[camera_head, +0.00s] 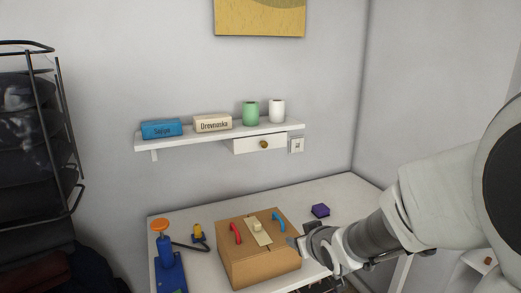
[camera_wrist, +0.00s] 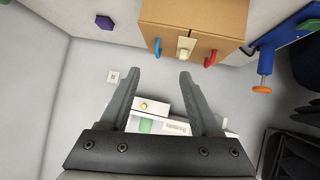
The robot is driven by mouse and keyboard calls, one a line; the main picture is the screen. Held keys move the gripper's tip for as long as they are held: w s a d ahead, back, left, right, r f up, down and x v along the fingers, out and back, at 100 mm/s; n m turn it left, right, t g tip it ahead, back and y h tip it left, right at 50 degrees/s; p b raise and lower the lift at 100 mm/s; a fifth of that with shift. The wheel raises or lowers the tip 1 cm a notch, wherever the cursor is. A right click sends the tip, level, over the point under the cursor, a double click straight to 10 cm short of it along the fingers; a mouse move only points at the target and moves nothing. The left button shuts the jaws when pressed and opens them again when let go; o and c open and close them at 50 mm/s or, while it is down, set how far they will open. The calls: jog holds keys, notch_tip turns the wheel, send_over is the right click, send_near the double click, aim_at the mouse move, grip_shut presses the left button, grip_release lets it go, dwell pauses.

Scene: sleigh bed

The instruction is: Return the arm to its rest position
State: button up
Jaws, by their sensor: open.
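My arm reaches in from the right in the head view, and my gripper (camera_head: 312,247) is beside the right end of a wooden box (camera_head: 262,268) on the white table. In the wrist view my gripper (camera_wrist: 156,90) is open, with two grey fingers apart and nothing between them. The box (camera_wrist: 215,18) also shows there, beyond the fingertips, with a red handle (camera_wrist: 210,57), a blue handle (camera_wrist: 157,47) and a pale latch piece (camera_wrist: 186,47). Whether a fingertip touches the box I cannot tell.
A purple block (camera_head: 320,210) lies behind the gripper on the table (camera_head: 345,190). A blue pump-like device (camera_head: 165,262) stands at the left. A wall shelf (camera_head: 215,137) with a drawer (camera_head: 260,143) holds boxes and rolls. A black wire rack (camera_head: 68,140) is far left.

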jog(key=s+d+r+m+g+h+p, duration=0.25)
jog(key=s+d+r, duration=0.25)
jog(key=s+r, duration=0.55)
jog(key=s+a+g, duration=0.1)
jog(key=s, duration=0.6)
jog(key=s+r+m+g+p, duration=0.1)
jog(key=s, duration=0.6)
jog(key=shift+s+a+r+g+y, duration=0.3)
jog(key=shift+s+a+g+y, duration=0.05)
jog(key=shift+m, duration=0.25)
